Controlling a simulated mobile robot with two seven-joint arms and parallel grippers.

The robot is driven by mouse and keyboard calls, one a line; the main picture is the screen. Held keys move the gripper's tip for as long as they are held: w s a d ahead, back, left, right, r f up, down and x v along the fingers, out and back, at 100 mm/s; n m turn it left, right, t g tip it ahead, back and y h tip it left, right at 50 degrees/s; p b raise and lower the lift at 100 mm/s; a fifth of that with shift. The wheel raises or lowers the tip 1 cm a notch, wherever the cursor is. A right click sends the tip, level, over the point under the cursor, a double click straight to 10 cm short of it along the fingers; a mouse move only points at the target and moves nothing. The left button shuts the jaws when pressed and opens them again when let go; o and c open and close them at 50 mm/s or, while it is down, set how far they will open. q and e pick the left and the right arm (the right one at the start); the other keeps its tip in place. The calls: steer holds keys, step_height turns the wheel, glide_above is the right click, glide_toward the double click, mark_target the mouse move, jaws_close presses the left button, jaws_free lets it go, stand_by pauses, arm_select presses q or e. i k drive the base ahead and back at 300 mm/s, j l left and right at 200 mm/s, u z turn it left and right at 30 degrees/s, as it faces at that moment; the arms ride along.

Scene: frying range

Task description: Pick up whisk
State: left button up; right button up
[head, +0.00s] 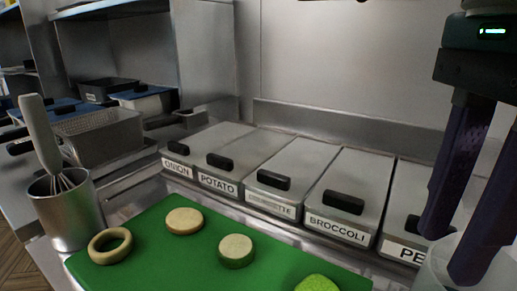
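The whisk (44,138) stands in a metal cup (64,215) at the left of the head view. Its pale handle points up and leans a little left, and its wires go down into the cup, where their lower part is hidden. My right gripper (455,255) hangs down at the right edge of the view, far from the whisk. Its two dark fingers are spread apart with nothing seen between them. Their tips are beside a translucent container (440,262). My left gripper is not in view.
A green cutting board (150,235) with an onion ring (110,246) and several vegetable slices lies right of the cup. Lidded bins labelled onion, potato and broccoli (345,190) stand behind it. Wire fry baskets (100,137) are at the back left.

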mark_target(31, 106)
steer(key=u, duration=1.2)
steer(key=k+j, duration=0.15)
steer(key=k, duration=0.15)
